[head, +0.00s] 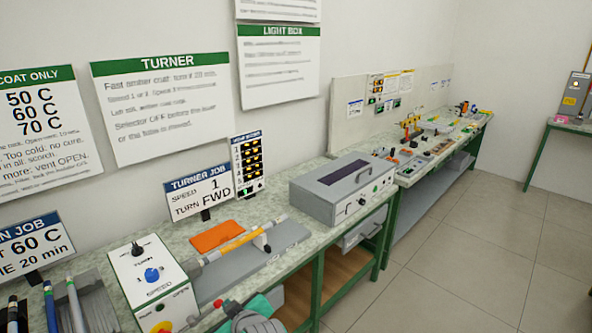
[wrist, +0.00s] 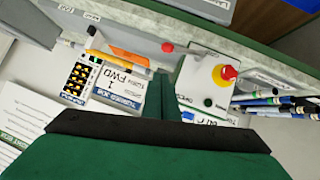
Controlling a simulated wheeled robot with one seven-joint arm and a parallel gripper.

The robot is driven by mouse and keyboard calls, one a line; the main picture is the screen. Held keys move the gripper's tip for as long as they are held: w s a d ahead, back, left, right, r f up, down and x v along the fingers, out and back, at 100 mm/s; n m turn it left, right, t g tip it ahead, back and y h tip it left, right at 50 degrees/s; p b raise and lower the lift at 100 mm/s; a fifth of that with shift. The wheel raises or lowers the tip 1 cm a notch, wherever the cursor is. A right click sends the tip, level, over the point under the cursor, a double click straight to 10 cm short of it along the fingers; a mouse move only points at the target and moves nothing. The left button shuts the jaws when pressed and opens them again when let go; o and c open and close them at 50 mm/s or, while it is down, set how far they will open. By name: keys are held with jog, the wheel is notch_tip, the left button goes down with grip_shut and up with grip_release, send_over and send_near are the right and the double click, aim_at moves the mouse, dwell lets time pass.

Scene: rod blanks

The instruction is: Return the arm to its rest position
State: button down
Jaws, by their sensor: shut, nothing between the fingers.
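My gripper (wrist: 163,84) shows in the wrist view as dark green fingers, closed together and empty, in front of a black-edged green body. Beyond them, and upside down, lie the turner job sign and the white speed control box (wrist: 203,82) with its red button. The fingers appear apart from the bench things. In the head view, a grey and teal part of my arm (head: 252,318) shows at the bottom edge, near the turner; the fingertips cannot be made out there.
The bench holds the speed control box (head: 150,285), a turner with an amber rod (head: 236,243), an orange pad (head: 217,236), a job sign (head: 198,196) and a grey light box (head: 342,188). The tiled floor (head: 450,260) at right is clear.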

jog(key=s+d+f+m+t+h, duration=0.2)
jog(key=s+d+f+m, duration=0.2)
jog(key=s+d+f, duration=0.35)
jog(key=s+d+f+m+t+h, duration=0.2)
jog(key=s+d+f+m, duration=0.25)
jog(key=s+f, duration=0.5)
jog(key=s+d+r+h, duration=0.1)
jog(key=s+d, duration=0.1)
jog(key=s, duration=0.5)
jog(key=s+d+r+m+t+h, duration=0.1)
jog(key=s+d+r, duration=0.1)
jog(key=s, duration=0.6)
jog(key=s+d+r+m+t, duration=0.1)
jog(key=s+d+r, duration=0.1)
jog(key=s+d, duration=0.2)
jog(key=s, duration=0.3)
jog(key=shift+s+r+h, duration=0.2)
jog(key=shift+s+h, duration=0.1)
jog(key=shift+h, duration=0.1)
